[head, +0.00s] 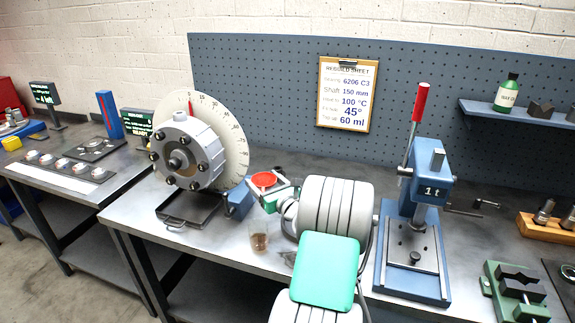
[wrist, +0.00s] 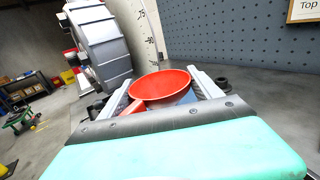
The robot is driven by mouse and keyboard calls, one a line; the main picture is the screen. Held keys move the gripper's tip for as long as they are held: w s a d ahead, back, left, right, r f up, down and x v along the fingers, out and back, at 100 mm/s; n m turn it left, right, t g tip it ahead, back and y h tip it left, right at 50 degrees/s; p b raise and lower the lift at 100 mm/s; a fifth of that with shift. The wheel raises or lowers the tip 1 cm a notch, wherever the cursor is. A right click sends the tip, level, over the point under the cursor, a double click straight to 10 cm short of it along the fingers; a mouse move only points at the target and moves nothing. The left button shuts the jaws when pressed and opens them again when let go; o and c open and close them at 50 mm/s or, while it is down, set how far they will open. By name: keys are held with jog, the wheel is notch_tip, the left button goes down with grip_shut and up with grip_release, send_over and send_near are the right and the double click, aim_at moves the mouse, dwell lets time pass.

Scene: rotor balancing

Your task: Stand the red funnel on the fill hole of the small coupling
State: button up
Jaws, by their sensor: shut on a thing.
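The red funnel (head: 263,180) is held upright in my gripper (head: 270,190), above the bench and right of the dial. In the wrist view the funnel (wrist: 160,86) sits between the two fingers (wrist: 160,92), wide mouth up; its spout is hidden. A grey bolted coupling (head: 183,150) stands in front of a white degree dial (head: 231,140) on a dark stand, left of my gripper and apart from the funnel. It also shows at upper left in the wrist view (wrist: 98,45). I cannot make out the fill hole.
A clear cup with brown contents (head: 259,241) stands on the bench below my gripper. A blue press (head: 412,262) is to the right. A blue block (head: 238,204) sits beside the dial. A pegboard (head: 275,85) closes off the back.

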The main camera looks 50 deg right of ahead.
jog(key=s+a+f+n+y, duration=0.1)
jog(key=a+n+y, duration=0.2)
jog(key=a, duration=1.7)
jog(key=s+a+f+n+y, duration=0.1)
jog(key=a+n+y, duration=0.2)
jog(key=a, duration=1.8)
jog(key=y, duration=0.3)
jog(key=shift+a+f+n+y, duration=0.2)
jog(key=shift+n+y, duration=0.1)
jog(key=shift+y, duration=0.1)
